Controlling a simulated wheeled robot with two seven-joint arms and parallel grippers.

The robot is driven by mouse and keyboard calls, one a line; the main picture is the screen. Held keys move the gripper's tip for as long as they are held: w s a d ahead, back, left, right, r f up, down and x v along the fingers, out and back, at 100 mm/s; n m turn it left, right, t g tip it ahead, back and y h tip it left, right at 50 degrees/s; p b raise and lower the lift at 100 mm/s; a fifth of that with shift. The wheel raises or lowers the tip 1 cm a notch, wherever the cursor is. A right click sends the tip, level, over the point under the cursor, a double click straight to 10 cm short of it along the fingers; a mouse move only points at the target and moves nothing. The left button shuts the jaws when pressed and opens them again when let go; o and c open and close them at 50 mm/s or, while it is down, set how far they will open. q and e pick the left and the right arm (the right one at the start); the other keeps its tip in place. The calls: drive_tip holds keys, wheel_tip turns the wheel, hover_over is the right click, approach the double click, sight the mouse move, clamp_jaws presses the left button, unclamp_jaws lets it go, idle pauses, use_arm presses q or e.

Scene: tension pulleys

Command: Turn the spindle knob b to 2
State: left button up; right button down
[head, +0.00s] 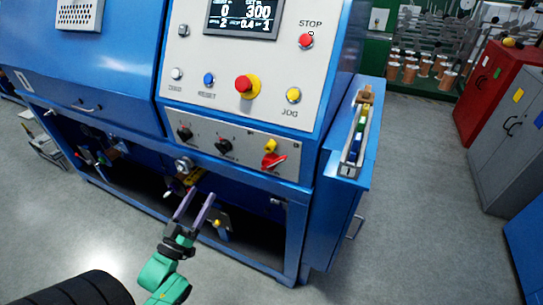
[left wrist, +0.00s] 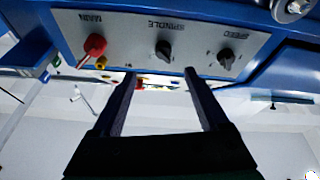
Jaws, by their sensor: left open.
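The spindle knob (head: 223,147) is a small black knob in the middle of the light grey lower panel (head: 240,141) on the blue machine. In the left wrist view, the spindle knob (left wrist: 163,48) sits under its SPINDLE label, and the picture is upside down. Its exact pointer setting is too small to read. My left gripper (head: 200,192) is open and empty, below and in front of the panel. In the left wrist view its fingertips (left wrist: 160,74) lie apart, roughly lined up with the spindle knob but not around it. My right gripper is not in view.
A black speed knob (head: 184,133) is left of the spindle knob; a red main switch (head: 272,160) is right. Above are a red stop button on yellow (head: 245,86) and a display (head: 243,14). A side tray (head: 345,169) juts out at the right.

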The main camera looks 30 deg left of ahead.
use_arm(q)
drive_tip(key=p, duration=0.1)
approach(222, 152)
drive_tip(key=a, duration=0.1)
drive_tip(key=x, duration=0.3)
drive_tip(key=p+x, duration=0.1)
drive_tip(key=x, duration=0.5)
drive_tip(key=shift+w+d+f, duration=0.15)
drive_tip(key=shift+w+f, duration=0.1)
drive_tip(key=shift+w, duration=0.1)
clamp_jaws()
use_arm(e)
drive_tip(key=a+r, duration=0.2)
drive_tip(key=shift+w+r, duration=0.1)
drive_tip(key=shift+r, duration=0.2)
